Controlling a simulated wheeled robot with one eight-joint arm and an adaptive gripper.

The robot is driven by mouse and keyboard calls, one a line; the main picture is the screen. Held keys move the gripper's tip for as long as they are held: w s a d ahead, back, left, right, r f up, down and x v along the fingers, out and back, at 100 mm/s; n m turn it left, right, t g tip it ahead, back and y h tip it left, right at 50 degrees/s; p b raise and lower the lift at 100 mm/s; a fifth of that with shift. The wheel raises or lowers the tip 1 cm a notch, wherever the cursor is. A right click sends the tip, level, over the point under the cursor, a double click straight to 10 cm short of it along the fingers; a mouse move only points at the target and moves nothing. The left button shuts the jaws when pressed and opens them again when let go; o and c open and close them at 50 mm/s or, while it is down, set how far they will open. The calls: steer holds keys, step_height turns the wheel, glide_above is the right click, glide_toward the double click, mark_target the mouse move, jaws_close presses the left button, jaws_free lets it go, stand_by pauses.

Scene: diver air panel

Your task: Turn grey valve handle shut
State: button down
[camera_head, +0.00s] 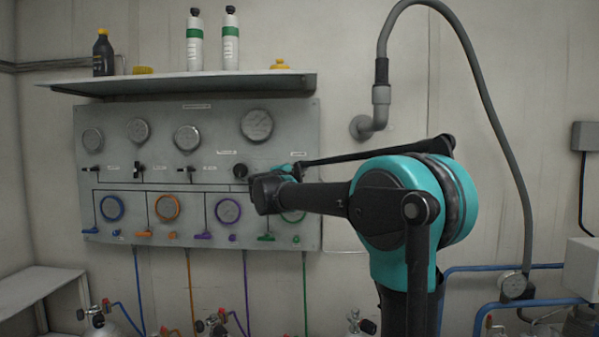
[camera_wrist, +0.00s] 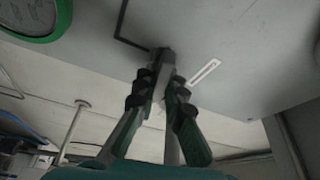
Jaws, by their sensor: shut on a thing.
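The grey valve handle (camera_wrist: 167,57) shows in the wrist view as a small grey piece at the panel face, at the end of a black line. My gripper (camera_wrist: 164,80) is closed around it, with dark finger pads on both sides. Much of the handle is hidden between the fingers. In the head view my wrist and forearm cover this part of the panel (camera_head: 200,214), near its right edge, so the handle does not show there.
A green-rimmed gauge (camera_wrist: 36,16) is at the upper left of the wrist view, and a white label (camera_wrist: 204,71) is beside the fingers. Other gauges and coloured valves fill the panel. A shelf (camera_head: 190,83) with bottles is above; a grey hose (camera_head: 497,125) hangs at right.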

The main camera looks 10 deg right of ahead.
steer(key=shift+m+g, duration=0.5)
steer(key=shift+m, duration=0.7)
steer(key=shift+f+m, duration=0.1)
steer(key=shift+m, duration=0.2)
steer(key=c, duration=1.6)
jaws_free()
steer(key=v, duration=1.2)
steer(key=shift+d, duration=0.15)
